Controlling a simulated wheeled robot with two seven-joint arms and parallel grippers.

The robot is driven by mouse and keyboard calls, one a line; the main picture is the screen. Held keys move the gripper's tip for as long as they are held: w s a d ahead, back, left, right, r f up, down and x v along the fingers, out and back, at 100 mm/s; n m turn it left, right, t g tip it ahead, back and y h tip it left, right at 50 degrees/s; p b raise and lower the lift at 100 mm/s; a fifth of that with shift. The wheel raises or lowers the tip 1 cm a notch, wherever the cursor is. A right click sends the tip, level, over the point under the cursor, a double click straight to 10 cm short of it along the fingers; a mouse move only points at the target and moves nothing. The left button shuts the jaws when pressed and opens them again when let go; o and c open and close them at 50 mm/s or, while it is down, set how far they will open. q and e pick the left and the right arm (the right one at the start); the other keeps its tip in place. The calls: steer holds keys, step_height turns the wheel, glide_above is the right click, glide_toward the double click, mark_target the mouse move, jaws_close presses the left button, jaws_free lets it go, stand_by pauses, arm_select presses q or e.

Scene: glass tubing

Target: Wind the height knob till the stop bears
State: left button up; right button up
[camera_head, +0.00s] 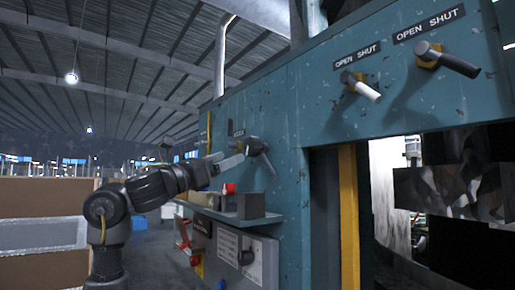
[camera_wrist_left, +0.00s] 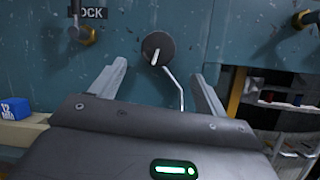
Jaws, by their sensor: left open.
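A round dark knob with a bent pale crank rod (camera_wrist_left: 158,48) is on the teal machine face, ahead of my left gripper in the left wrist view. No label showing names it as the height knob. In the head view a dark hub with a lever (camera_head: 254,147) is just beyond the left fingertips. My left gripper (camera_head: 236,157) is open; its fingers (camera_wrist_left: 160,72) stand apart to either side below the knob, with nothing seen held. Contact cannot be told. I cannot make out the stop. My right gripper is not in view.
A lever under a LOCK label (camera_wrist_left: 80,33) is left of the knob. Two OPEN SHUT levers (camera_head: 360,86) (camera_head: 448,60) are higher right. A grey block (camera_head: 250,205) stands on the shelf below. A blue block (camera_wrist_left: 15,108) is at left. A yellow post (camera_head: 348,215) edges the opening.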

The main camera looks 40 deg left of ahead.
mark_target(249, 147)
arm_select(q)
steer(key=p+x, duration=0.5)
steer(key=x, duration=0.4)
steer(key=shift+w+r, duration=0.1)
steer(key=shift+r, duration=0.15)
steer(key=shift+w, duration=0.35)
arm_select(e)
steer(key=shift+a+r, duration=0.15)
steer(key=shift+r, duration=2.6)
arm_select(q)
steer(key=c, duration=1)
steer(key=shift+o, duration=0.2)
steer(key=shift+m, duration=0.4)
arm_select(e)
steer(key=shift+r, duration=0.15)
